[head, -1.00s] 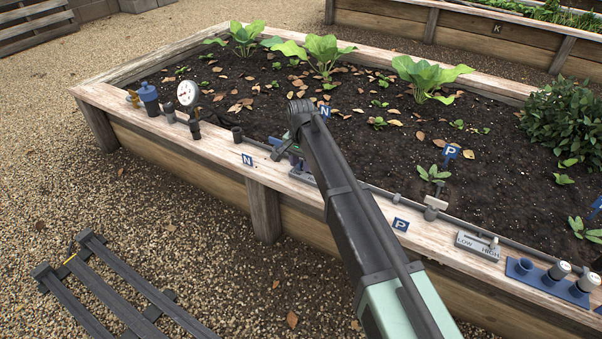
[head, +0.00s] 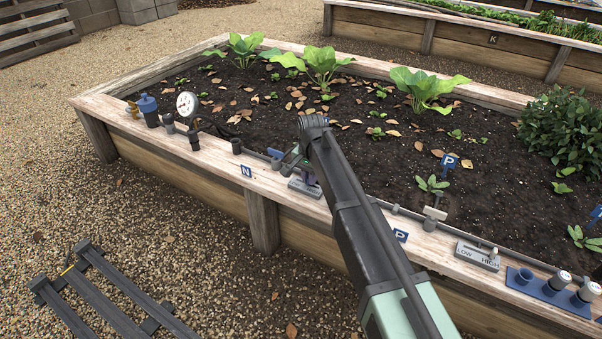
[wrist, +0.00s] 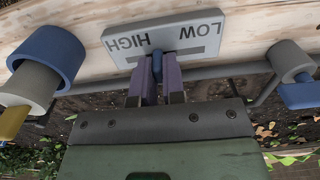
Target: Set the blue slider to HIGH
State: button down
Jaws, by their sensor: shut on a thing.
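The slider's pale plate (wrist: 180,37), lettered HIGH and LOW, appears upside down in the wrist view, with HIGH on the left. My gripper (wrist: 160,72) has its two purple fingers at the plate's slot, shut on the blue slider (wrist: 157,66), only a little of which shows between them. The slider seems to be on the HIGH side of the slot's middle; its exact position is partly hidden by the fingers. In the head view, my gripper (head: 309,179) is low over this plate (head: 304,188) on the bed's front ledge, and my arm hides much of it.
A gauge (head: 187,104) and a blue-capped fitting (head: 148,108) stand left. A pipe runs along the ledge.

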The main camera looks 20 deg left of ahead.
aim_at(318, 187)
jog(key=shift+s+d, duration=0.2)
jog(key=shift+d, duration=0.55)
jog(key=shift+s+d, duration=0.15)
jog(key=shift+d, duration=0.55)
jog(key=c, duration=1.2)
grip_release()
jog(key=shift+d, duration=0.1)
notch_tip(318, 187, up, 11)
jog(key=p, duration=1.1)
jog(key=shift+f, duration=0.1)
